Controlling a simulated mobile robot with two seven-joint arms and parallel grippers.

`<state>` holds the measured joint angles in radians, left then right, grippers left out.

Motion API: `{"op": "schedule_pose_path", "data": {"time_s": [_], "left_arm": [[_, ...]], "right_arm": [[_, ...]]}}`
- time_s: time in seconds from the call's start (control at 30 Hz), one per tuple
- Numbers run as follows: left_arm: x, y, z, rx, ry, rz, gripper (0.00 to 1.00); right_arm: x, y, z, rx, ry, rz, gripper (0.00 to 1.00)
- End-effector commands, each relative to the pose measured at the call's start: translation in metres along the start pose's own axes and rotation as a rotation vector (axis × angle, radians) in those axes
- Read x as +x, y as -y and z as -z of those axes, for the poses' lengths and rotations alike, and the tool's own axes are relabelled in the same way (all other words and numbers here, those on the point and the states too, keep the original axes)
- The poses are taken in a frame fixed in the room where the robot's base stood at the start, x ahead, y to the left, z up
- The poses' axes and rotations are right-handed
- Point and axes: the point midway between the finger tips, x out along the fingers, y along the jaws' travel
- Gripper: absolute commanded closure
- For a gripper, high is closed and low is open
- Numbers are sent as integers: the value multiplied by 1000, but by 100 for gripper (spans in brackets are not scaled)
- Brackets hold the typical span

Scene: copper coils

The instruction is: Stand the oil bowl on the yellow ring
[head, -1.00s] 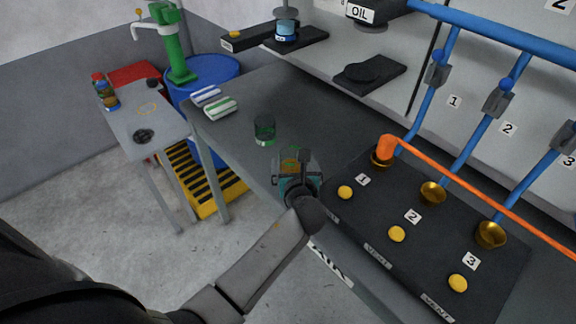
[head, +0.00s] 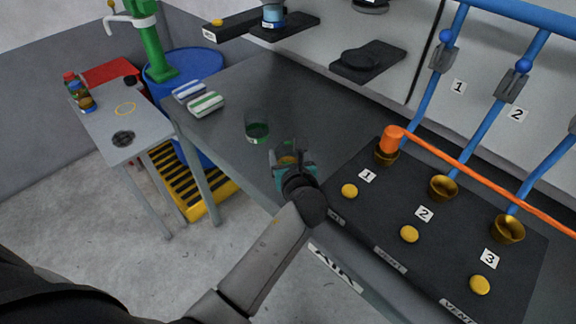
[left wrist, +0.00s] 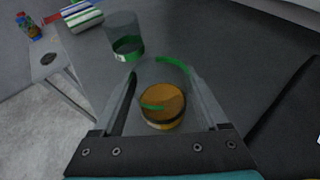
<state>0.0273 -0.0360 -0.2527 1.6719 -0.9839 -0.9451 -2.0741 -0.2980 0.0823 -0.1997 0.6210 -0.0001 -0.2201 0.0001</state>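The oil bowl (left wrist: 165,108) looks like a clear glass vessel with amber contents and green marks. It is between the fingers of my left gripper (left wrist: 164,85) in the left wrist view, with both fingers against its sides. In the head view, the left gripper (head: 291,164) is over the front edge of the dark bench, near its middle. I cannot tell whether the bowl touches the bench. My right gripper is not in view.
Striped blocks (head: 206,104) lie at the bench's left end. A blue drum (head: 186,70) is behind the gap between tables.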

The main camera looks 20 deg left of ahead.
Motion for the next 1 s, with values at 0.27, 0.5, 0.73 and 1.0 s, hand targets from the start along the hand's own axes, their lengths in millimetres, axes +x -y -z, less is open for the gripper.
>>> {"op": "schedule_pose_path", "data": {"time_s": [0.27,0.5,0.73,1.0], "left_arm": [[0,0,0,0,0,0,58],[0,0,0,1,1,0,86],[0,0,-1,0,2,0,96],[-7,0,-19,-2,5,1,96]], "right_arm": [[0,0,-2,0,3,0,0],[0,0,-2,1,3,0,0],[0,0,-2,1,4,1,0],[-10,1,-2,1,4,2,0]]}}
